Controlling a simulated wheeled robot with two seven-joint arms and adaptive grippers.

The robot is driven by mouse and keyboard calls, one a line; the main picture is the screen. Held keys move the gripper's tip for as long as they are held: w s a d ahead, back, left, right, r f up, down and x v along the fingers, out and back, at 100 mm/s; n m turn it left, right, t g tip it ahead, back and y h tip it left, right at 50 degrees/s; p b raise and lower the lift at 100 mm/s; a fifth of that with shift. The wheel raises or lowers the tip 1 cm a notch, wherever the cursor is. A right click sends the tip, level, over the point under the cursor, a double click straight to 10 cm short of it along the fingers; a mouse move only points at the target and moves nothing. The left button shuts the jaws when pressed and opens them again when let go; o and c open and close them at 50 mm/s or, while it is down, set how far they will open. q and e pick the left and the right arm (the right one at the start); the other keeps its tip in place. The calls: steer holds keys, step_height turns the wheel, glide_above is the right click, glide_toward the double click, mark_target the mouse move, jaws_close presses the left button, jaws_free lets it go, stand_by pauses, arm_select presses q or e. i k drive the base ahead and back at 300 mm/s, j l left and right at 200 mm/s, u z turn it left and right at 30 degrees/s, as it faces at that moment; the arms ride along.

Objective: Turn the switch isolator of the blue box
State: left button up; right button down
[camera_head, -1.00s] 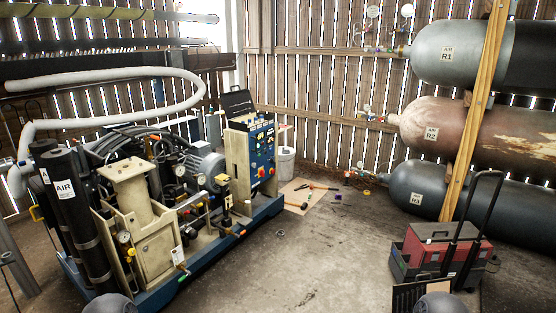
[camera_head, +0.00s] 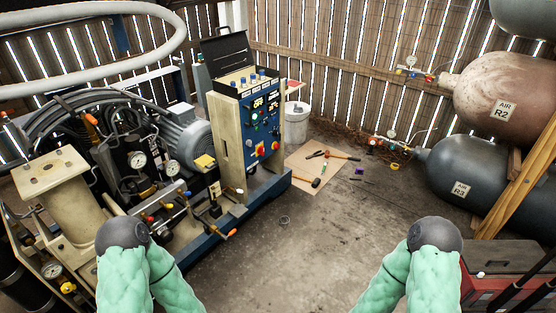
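The blue box (camera_head: 261,118) is the blue-faced control panel on a beige cabinet, at the right end of the compressor. Its front carries gauges, lights and small knobs. I cannot tell which is the isolator or how either is set. My two arms, green with dark rounded joints, show at the bottom left and bottom right, well apart from the box. Neither gripper shows.
The compressor (camera_head: 190,135) with hoses and gauges fills the left side. A mat (camera_head: 304,179) with several tools lies right of the panel, near a white bucket (camera_head: 296,112). Grey and rusty air tanks (camera_head: 490,105) and a red toolbox (camera_head: 490,287) stand right.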

mark_target(261, 151)
steer(key=i+l+u, duration=0.2)
steer(key=i, duration=0.25)
steer(key=i+l+u, duration=0.4)
steer(key=i+l, duration=0.2)
steer(key=i, duration=0.45)
steer(key=i+l+u, duration=0.45)
steer(key=i+l, duration=0.45)
steer(key=i, duration=0.1)
